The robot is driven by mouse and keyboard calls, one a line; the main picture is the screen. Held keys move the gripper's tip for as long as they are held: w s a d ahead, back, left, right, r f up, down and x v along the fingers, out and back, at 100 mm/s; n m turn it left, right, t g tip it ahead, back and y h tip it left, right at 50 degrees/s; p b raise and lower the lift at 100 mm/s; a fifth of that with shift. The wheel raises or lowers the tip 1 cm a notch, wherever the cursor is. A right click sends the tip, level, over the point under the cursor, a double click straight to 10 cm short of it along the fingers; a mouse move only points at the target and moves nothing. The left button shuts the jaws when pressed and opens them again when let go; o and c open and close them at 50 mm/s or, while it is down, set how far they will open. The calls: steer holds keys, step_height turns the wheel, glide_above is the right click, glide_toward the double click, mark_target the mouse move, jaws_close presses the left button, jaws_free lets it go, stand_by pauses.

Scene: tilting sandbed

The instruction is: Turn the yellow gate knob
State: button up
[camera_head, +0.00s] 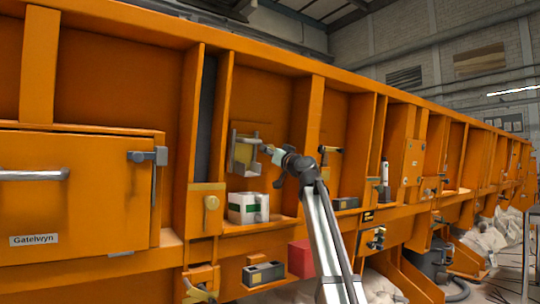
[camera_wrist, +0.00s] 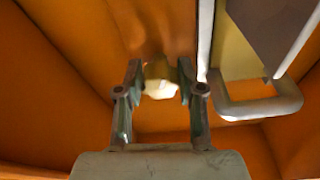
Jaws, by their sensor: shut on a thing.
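My gripper (camera_head: 270,151) reaches in from the right to a grey metal bracket with a yellow panel (camera_head: 243,153) on the orange wall. In the wrist view my gripper (camera_wrist: 160,88) has its two fingers closed on a small, pale yellow, knob-like piece (camera_wrist: 159,82). Its far side and its mounting are hidden. The yellow panel (camera_wrist: 233,50) and a grey U-shaped handle (camera_wrist: 262,105) show just right of the fingers.
A white and green box (camera_head: 248,208) stands on the ledge below my gripper. A red box (camera_head: 300,259) and a dark grey box (camera_head: 263,274) sit lower down. Orange ribs flank the bay.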

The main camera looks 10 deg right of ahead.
steer(key=shift+r, duration=0.15)
steer(key=o, duration=1.1)
steer(key=shift+o, duration=0.2)
steer(key=shift+s, duration=0.1)
steer(key=v, duration=1.1)
steer(key=shift+s+d+f, duration=0.15)
steer(key=shift+s+f, duration=0.15)
